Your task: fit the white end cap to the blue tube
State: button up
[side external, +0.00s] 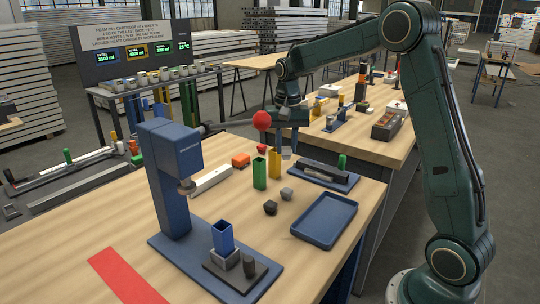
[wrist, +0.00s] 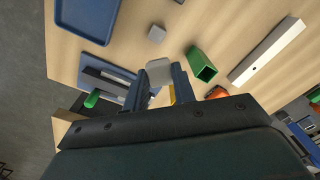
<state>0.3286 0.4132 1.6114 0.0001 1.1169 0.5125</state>
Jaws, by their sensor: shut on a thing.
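The blue tube (side external: 222,236) stands upright in a light grey block on the blue press base, its open end up. My gripper (side external: 288,153) is above the table near the yellow tube, away from the blue tube. In the wrist view my gripper (wrist: 159,78) is shut on the white end cap (wrist: 159,69), which sits between the fingertips. The cap is hard to make out in the side view. The blue tube is not in the wrist view.
The blue press (side external: 172,165) has a lever with a red knob (side external: 262,120). A green tube (side external: 260,172) and yellow tube (side external: 275,165) stand nearby. A grey cap (side external: 287,194) and dark cap (side external: 270,207) lie before the blue tray (side external: 325,238). A white bar (wrist: 265,51) lies flat.

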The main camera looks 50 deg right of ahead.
jog(key=s+a+f+n, duration=0.3)
jog(key=a+f+n, duration=0.4)
jog(key=a+n, duration=0.15)
jog(key=s+a+r+m, duration=0.3)
jog(key=s+a+r, duration=0.15)
jog(key=s, duration=0.55)
jog(key=s+a+r+m, duration=0.4)
jog(key=s+r, duration=0.2)
jog(key=s, duration=0.4)
jog(key=w+a+r+m, duration=0.2)
jog(key=w+a+m, duration=0.8)
jog(key=w, duration=0.8)
jog(key=shift+a, duration=1.55)
jog(key=shift+w+f, duration=0.1)
jog(key=shift+f, duration=0.05)
jog(key=shift+f, duration=2.45)
